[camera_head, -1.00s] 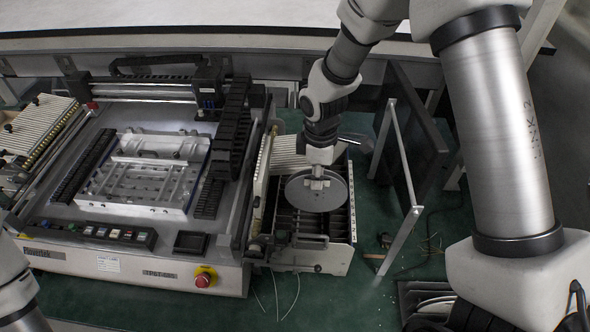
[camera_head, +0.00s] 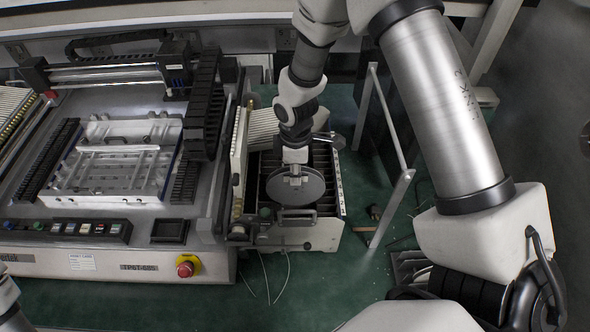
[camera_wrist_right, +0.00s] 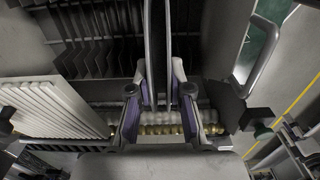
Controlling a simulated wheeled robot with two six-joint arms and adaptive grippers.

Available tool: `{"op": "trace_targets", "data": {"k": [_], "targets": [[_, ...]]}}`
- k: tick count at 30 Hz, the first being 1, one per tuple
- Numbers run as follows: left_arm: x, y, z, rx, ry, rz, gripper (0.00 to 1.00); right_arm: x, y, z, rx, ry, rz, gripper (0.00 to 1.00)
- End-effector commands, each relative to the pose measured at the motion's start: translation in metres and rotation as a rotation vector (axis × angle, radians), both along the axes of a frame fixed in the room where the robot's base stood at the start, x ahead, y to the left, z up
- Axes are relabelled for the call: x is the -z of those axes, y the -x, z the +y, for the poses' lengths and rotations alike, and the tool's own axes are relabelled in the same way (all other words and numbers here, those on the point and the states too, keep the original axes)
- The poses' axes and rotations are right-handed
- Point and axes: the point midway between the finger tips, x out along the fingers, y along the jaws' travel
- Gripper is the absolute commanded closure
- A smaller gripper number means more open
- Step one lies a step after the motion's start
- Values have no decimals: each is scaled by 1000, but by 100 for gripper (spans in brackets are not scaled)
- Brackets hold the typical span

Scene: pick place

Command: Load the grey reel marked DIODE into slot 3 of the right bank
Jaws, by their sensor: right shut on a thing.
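The reel is upright, over the right bank (camera_head: 339,190), a rack of dark dividers at the machine's right side. In the right wrist view the reel shows edge-on (camera_wrist_right: 156,45) between the fingers of the gripper (camera_wrist_right: 160,88). Dark dividers (camera_wrist_right: 90,50) stand to its left there. The reel's lower edge is hidden in the wrist view, so I cannot tell how deep it sits. I cannot read DIODE or the slot numbers. My left gripper is out of view.
The placement machine with a red stop button (camera_head: 187,266) stands left of the bank. White feeder strips (camera_head: 264,125) lie behind the reel. A metal frame (camera_head: 392,205) stands to the right. A handle (camera_head: 297,215) fronts the bank.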

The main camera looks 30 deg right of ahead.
Motion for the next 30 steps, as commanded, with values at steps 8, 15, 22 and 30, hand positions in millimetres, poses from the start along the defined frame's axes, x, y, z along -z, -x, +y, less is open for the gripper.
{"op": "trace_targets", "data": {"k": [8, 15, 22, 30], "targets": [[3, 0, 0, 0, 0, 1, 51, 5, 0, 0, 0, 0, 0, 100], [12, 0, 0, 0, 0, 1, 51, 20, 0, -1, 0, 0, 0, 100], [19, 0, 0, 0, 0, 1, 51, 34, 0, -1, 0, 0, 1, 100], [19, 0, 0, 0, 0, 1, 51, 37, 0, -1, 0, 0, 0, 100]]}}
